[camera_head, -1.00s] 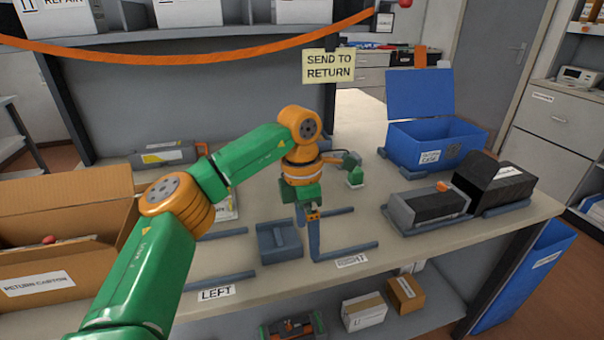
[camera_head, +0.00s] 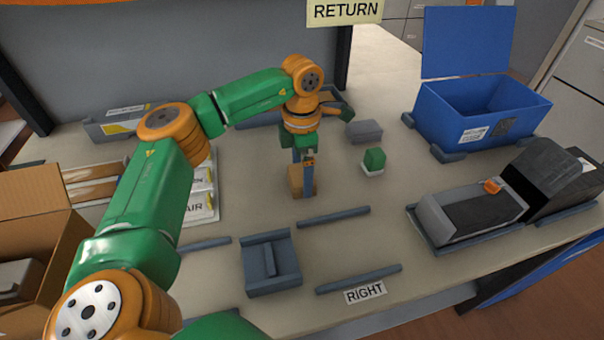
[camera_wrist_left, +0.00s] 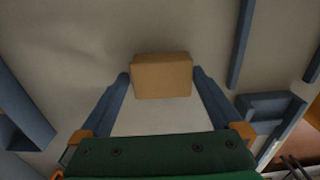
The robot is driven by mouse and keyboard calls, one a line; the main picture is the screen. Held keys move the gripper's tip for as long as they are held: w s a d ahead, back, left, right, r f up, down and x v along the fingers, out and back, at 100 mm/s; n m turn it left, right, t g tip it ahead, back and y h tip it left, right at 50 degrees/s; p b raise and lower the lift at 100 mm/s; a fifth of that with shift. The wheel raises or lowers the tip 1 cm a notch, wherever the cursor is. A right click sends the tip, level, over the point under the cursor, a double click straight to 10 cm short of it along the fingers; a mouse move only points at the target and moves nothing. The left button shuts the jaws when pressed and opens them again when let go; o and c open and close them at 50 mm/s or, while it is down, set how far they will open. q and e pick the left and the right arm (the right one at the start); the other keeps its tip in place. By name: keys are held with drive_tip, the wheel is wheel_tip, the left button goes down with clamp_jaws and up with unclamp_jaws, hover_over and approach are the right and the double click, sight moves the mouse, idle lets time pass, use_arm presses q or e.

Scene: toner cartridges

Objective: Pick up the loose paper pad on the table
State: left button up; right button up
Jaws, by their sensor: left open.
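A small tan block (camera_head: 296,182), which looks like the loose paper pad, rests on the table (camera_head: 250,215) behind the blue-grey holder. My left gripper (camera_head: 303,190) reaches down over it, pointing at the table. In the left wrist view the tan block (camera_wrist_left: 162,76) lies between the tips of the two open blue fingers of my left gripper (camera_wrist_left: 161,73). A narrow gap seems to show on each side, so the fingers look apart from it. In the head view the fingers partly hide the block. My right gripper is not in view.
A blue-grey holder (camera_head: 271,283) and several low rails stand in front. A green-and-white block (camera_head: 374,162) and a grey block (camera_head: 364,131) are to the right. An open blue bin (camera_head: 470,118) and a black cartridge unit (camera_head: 480,215) stand farther right. An open carton (camera_head: 30,225) is at left.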

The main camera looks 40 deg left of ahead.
use_arm(q)
drive_tip(key=shift+w+a+f, duration=0.1)
drive_tip(key=shift+w+f, duration=0.1)
drive_tip(key=shift+f, duration=0.4)
drive_tip(key=shift+s+r, duration=0.1)
drive_tip(key=shift+r, duration=0.05)
drive_tip(key=c, duration=1)
